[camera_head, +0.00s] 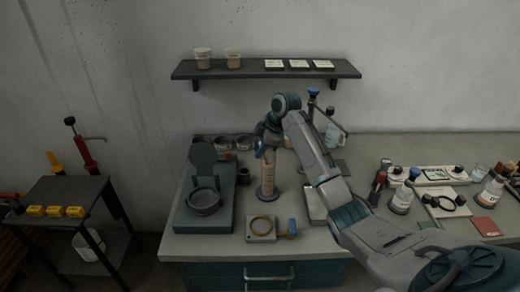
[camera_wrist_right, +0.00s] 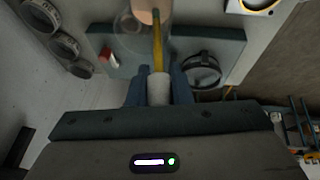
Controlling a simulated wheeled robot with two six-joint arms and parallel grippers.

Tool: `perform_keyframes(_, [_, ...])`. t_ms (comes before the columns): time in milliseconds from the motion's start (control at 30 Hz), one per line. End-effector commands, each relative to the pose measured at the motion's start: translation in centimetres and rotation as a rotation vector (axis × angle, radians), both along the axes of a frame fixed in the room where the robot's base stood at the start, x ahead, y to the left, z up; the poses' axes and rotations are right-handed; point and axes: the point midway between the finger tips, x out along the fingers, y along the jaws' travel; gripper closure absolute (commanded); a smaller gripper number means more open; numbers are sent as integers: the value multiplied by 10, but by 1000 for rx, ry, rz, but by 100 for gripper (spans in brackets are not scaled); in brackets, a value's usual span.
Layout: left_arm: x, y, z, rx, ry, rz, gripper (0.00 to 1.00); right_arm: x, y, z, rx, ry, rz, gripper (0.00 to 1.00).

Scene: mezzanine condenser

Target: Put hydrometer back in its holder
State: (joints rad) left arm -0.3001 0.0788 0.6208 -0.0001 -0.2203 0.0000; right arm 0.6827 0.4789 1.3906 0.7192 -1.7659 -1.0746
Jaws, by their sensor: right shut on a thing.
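My right gripper (camera_head: 265,150) is at the top of a clear upright cylinder (camera_head: 267,178) with tan contents, on the bench. In the right wrist view, its blue fingers (camera_wrist_right: 159,88) are shut on a pale, round-ended piece (camera_wrist_right: 158,90) of what looks like the hydrometer. A thin yellow stem (camera_wrist_right: 158,48) runs from it toward a clear round vessel (camera_wrist_right: 130,28). I cannot tell how far the stem is inside that vessel. A pale block with a yellow ring (camera_head: 261,228) lies in front of the cylinder; I cannot tell which piece is the holder. My left gripper is not in view.
A teal device with a round dark pan (camera_head: 203,200) stands left of the cylinder. A shelf (camera_head: 250,72) with cups hangs behind. Bottles, a tray and cards crowd the right bench (camera_head: 440,225). A black side table (camera_head: 65,190) stands at left.

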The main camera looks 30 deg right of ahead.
Motion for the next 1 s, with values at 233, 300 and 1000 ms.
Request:
perform_keyframes(233, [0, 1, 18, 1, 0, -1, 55, 0, -1, 20, -2, -1, -1, 100])
perform_keyframes(300, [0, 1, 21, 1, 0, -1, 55, 0, -1, 24, -2, -1, -1, 100])
perform_keyframes(1000, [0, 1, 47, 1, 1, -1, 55, 0, -1, 63, -2, -1, -1, 100])
